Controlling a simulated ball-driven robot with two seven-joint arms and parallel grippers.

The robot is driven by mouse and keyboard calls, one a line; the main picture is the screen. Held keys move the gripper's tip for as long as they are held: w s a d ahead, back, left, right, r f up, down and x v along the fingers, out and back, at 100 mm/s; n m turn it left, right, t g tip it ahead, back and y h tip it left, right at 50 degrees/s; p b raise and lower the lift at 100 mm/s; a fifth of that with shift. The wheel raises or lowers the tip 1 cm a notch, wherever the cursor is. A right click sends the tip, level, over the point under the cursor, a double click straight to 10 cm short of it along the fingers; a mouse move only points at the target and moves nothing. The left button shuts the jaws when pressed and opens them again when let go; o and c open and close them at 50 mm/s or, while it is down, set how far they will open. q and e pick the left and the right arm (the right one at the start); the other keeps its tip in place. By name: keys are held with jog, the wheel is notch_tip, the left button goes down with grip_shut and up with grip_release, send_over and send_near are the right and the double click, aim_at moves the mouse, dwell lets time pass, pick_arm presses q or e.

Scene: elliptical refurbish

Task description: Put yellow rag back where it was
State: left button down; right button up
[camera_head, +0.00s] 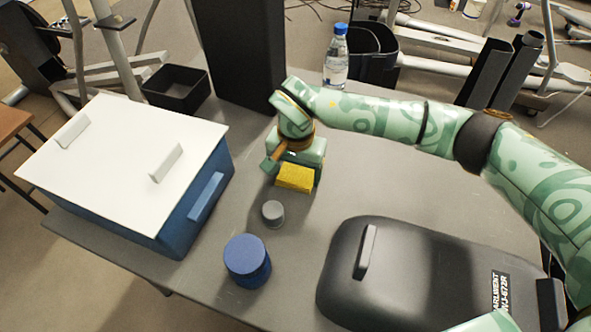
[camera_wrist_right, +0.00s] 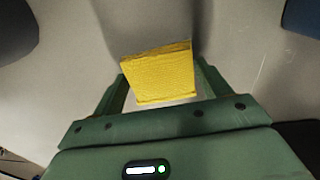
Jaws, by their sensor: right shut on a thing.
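The yellow rag (camera_head: 295,177) is a small folded block at my right gripper (camera_head: 290,172), above the middle of the grey table. In the right wrist view the rag (camera_wrist_right: 158,74) sits between the two green fingers of the right gripper (camera_wrist_right: 160,88), which is shut on it. I cannot tell from these views whether the rag touches the table. My left gripper is not in view.
A blue box with a white lid (camera_head: 120,160) stands at the left. A small grey cylinder (camera_head: 273,213) and a blue cylinder (camera_head: 247,260) stand in front of the gripper. A black case (camera_head: 420,275) lies front right. A bottle (camera_head: 336,60) and black bin (camera_head: 178,88) are behind.

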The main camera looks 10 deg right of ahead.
aim_at(296, 174)
jog(key=o, duration=0.9)
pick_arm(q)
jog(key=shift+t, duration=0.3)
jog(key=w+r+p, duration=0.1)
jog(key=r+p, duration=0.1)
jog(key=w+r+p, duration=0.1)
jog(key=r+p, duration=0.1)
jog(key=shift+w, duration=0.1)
pick_arm(e)
notch_tip(296, 174, up, 12)
jog(key=shift+r, duration=0.15)
